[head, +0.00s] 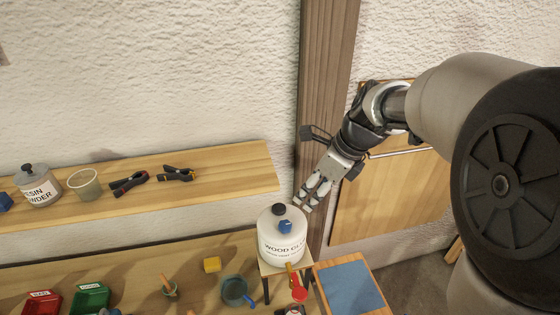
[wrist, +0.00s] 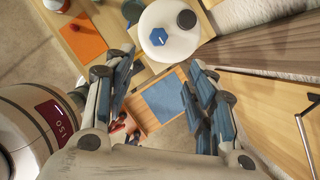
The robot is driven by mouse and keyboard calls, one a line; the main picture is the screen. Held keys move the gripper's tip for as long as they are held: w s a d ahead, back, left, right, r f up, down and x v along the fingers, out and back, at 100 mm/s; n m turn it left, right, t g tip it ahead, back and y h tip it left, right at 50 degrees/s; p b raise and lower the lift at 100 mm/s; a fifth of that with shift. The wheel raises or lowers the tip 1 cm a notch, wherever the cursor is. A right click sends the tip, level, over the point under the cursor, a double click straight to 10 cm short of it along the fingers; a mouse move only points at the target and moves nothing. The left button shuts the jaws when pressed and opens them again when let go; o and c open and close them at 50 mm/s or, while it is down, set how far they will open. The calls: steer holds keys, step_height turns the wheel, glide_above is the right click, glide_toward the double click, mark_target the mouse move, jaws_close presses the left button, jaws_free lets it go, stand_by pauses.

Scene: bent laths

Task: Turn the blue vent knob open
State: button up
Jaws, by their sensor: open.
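The blue vent knob (head: 286,227) sits on top of a white jug labelled wood glue (head: 272,245), beside a black cap (head: 278,209). In the wrist view the knob (wrist: 158,37) is a blue hexagon with a small white mark, and the black cap (wrist: 187,19) is to its right. My gripper (head: 308,196) is open and empty, above and to the right of the jug in the head view. In the wrist view my gripper (wrist: 162,75) has its fingers spread, with the knob beyond the tips and apart from them.
The jug stands on a small stand beside the bench (head: 200,295). A board with a blue pad (head: 350,286) lies to its right. Red (head: 42,304) and green (head: 90,299) bins are at left. A wall shelf (head: 225,172) and a wooden post (head: 322,110) stand behind.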

mark_target(286, 225)
steer(key=b+x, duration=0.1)
steer(key=x, duration=1.6)
steer(key=shift+s+a+f, duration=0.1)
steer(key=shift+c, duration=0.6)
steer(key=c, duration=0.9)
